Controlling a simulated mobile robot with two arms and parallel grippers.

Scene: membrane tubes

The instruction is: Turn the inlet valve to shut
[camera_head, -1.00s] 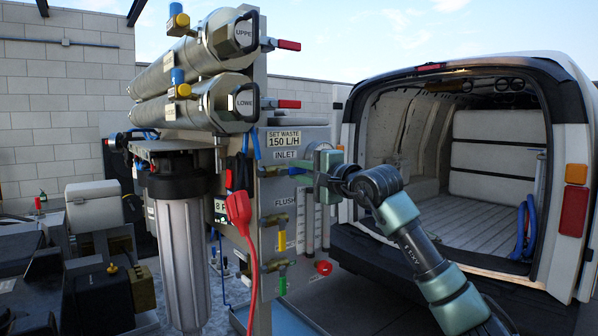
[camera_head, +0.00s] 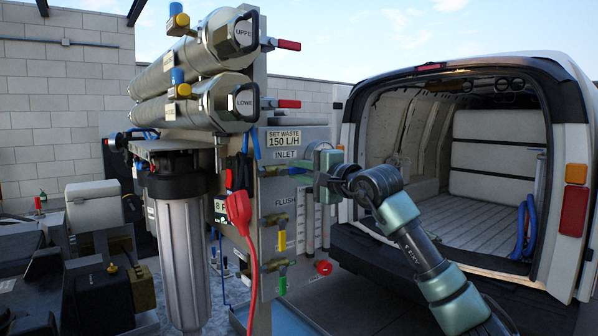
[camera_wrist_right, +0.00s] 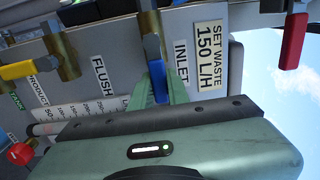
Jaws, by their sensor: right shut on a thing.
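The inlet valve has a brass body with a blue lever handle (camera_wrist_right: 154,66), beside the INLET label (camera_wrist_right: 181,62) on the grey panel. In the head view the blue handle (camera_head: 298,171) shows just left of my right gripper (camera_head: 308,174). My right gripper, also in the wrist view (camera_wrist_right: 158,88), is shut on the blue handle, with its green fingers on both sides of it. In the head view the handle points to the right, out from the valve body. My left gripper is not in view.
Below are the yellow flush valve handle (camera_head: 282,222) and a green one (camera_head: 283,285). Red-handled valves (camera_head: 289,104) sit above. An open van (camera_head: 500,160) stands at the right.

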